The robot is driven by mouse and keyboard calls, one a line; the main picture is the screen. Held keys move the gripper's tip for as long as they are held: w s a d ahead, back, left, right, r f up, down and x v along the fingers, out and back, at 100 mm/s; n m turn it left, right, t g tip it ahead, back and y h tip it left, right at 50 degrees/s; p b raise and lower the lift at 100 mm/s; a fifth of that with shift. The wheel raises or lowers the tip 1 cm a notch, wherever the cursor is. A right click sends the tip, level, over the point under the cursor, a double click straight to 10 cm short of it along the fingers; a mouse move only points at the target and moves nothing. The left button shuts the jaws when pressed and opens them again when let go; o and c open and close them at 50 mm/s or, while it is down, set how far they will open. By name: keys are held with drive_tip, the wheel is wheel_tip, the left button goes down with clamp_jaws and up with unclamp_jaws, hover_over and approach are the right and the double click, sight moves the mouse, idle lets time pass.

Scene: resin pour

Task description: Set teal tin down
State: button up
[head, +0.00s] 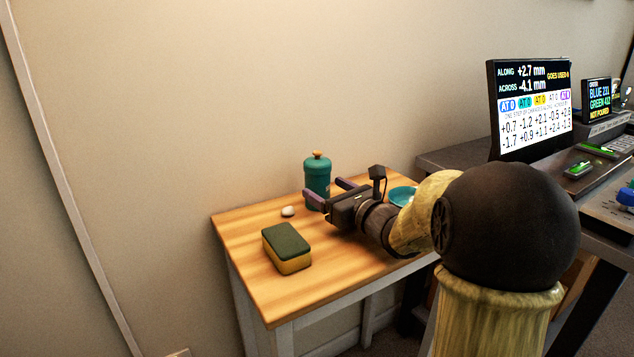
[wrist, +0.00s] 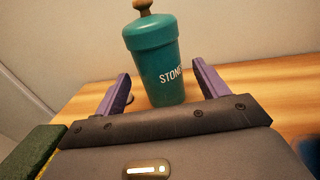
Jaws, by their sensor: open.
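The teal tin (head: 317,181) stands upright on the small wooden table (head: 285,302), near the back. It has a brown knob on its lid. In the wrist view the tin (wrist: 158,62) shows part of a white word, "STONE", on its side. My gripper (head: 322,193) is open, low over the table. In the wrist view its two purple fingers (wrist: 160,88) are apart, one on each side of the tin, with gaps beside it. The tin appears to rest on the table top, beyond the gripper's palm.
A green and yellow sponge (head: 287,248) lies at the table's front left. A small white object (head: 288,211) is left of the tin. A teal dish (head: 402,195) sits behind my arm. A dark desk with a display screen (head: 531,107) stands to the right.

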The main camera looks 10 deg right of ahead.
drive_tip(key=v, duration=0.6)
drive_tip(key=shift+s+d+p, duration=0.1)
drive_tip(key=shift+s+p, duration=0.15)
drive_tip(key=shift+p, duration=0.05)
